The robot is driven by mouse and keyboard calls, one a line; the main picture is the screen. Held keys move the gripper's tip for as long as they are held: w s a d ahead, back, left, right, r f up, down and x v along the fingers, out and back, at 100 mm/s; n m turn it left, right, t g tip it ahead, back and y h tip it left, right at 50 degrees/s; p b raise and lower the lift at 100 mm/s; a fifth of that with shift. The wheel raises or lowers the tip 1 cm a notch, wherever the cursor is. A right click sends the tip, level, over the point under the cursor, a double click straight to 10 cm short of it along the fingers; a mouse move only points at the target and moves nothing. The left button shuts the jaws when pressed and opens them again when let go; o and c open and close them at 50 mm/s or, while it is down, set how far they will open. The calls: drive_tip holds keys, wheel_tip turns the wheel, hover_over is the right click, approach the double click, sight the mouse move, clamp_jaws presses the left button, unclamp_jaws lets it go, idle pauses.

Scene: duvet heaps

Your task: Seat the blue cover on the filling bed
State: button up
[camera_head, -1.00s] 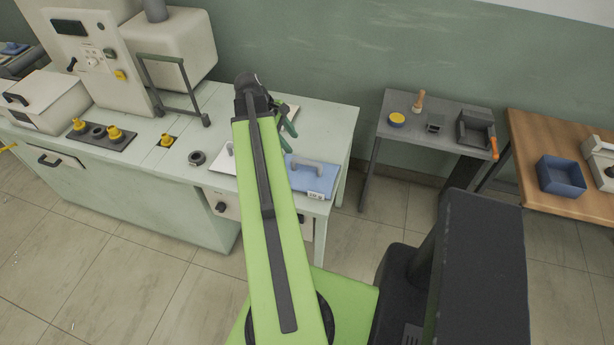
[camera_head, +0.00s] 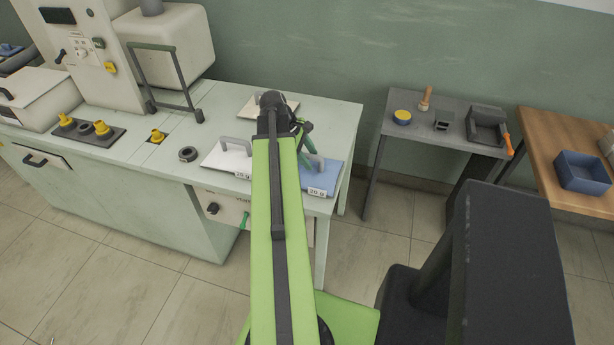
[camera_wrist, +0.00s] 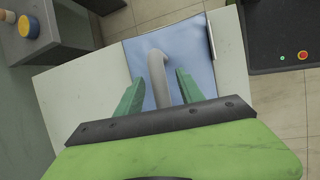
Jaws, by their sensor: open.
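The blue cover (camera_head: 323,180) is a flat plate with a grey handle and a label on its front edge. It lies at the right end of the pale green bench. My gripper (camera_head: 306,144) is open above it. In the wrist view the blue cover (camera_wrist: 196,58) lies under my green fingers (camera_wrist: 160,92), which stand on either side of its grey handle. I cannot tell whether the fingers reach down to the handle's height. My arm hides part of the cover in the head view. I cannot tell which part is the filling bed.
Two pale covers, one in front (camera_head: 226,158) and one behind (camera_head: 252,106), lie on the bench (camera_head: 330,118). A black ring (camera_head: 188,154) and a dark plate with yellow fittings (camera_head: 88,131) are further left. A grey side table (camera_head: 440,105) stands right, across a floor gap.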

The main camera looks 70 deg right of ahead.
clamp_jaws()
idle(1.4)
